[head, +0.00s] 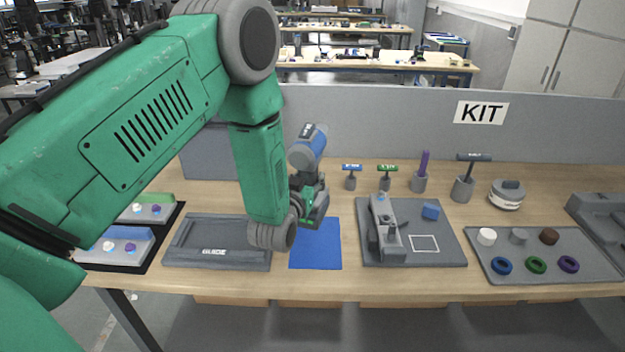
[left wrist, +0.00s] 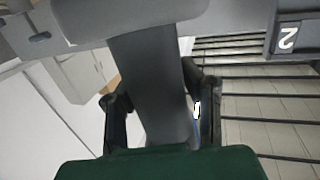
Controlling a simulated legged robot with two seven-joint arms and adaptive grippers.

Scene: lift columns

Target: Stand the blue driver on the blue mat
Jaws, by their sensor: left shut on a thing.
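The blue driver (head: 312,143), grey with a blue band on its body, is in my left gripper (head: 308,198). The gripper is shut on its grey handle, which shows between the two fingers in the left wrist view (left wrist: 150,85). The driver's body is at the top, above the gripper, and looks tilted. The blue mat (head: 315,252) lies flat on the table, bare in its front part. The gripper is over or just behind the mat's back edge. The driver's lower end is hidden by my gripper, so I cannot tell whether it touches anything. My right gripper is not in view.
A grey tray marked GLIDE (head: 215,262) lies left of the mat. A grey board (head: 440,254) with a fixture and blue block lies right. Upright T-handle tools, including a blue-topped one (head: 351,169), stand behind in holders. A grey partition (head: 400,125) closes the back.

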